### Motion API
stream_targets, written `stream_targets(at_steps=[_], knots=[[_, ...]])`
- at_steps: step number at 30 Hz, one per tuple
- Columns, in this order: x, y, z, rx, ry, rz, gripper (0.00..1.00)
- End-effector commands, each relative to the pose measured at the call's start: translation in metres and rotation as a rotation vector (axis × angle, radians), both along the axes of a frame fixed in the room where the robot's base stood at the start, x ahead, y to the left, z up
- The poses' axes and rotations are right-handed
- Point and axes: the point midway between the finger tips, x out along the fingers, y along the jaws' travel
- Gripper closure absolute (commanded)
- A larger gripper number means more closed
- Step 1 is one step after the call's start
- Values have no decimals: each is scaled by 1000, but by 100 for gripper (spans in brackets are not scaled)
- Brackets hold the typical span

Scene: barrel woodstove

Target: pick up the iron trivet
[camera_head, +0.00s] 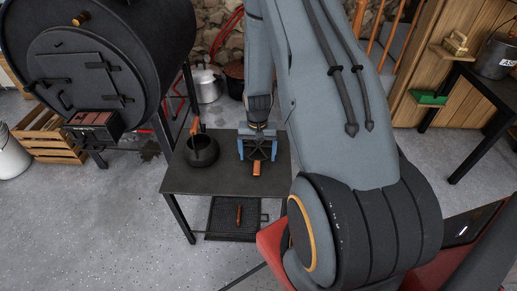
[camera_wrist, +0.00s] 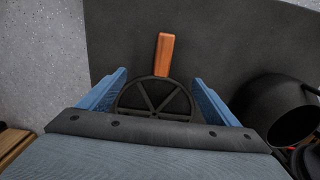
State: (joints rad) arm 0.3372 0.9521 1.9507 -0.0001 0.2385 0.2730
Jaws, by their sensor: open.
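The iron trivet (camera_wrist: 155,98) is a round black spoked disc with a wooden handle (camera_wrist: 165,54). It lies on the dark table (camera_head: 225,182); in the head view its handle (camera_head: 257,168) points toward the front edge, and most of its disc is behind my gripper. My gripper (camera_head: 257,148) has blue fingers and is open above the trivet. In the wrist view the fingertips (camera_wrist: 160,82) stand on either side of the disc, with nothing held. The gripper body hides the near part of the disc. I cannot tell how high the fingers are above the table.
A black pot (camera_head: 202,150) with a wooden handle stands on the table left of my gripper; it also shows in the wrist view (camera_wrist: 282,108). The barrel stove (camera_head: 95,60) is at the back left. A dark grate (camera_head: 228,221) lies below the table. The table's front left is clear.

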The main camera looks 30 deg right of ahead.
Motion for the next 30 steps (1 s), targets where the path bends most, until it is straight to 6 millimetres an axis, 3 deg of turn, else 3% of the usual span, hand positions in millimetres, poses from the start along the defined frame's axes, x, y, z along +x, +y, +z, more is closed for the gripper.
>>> stream_targets(at_steps=[6, 15, 30], knots=[[0, 1, -23, 1, 1, 0, 16], [0, 1, -26, 0, 0, 0, 18], [0, 1, -26, 0, 0, -1, 100]])
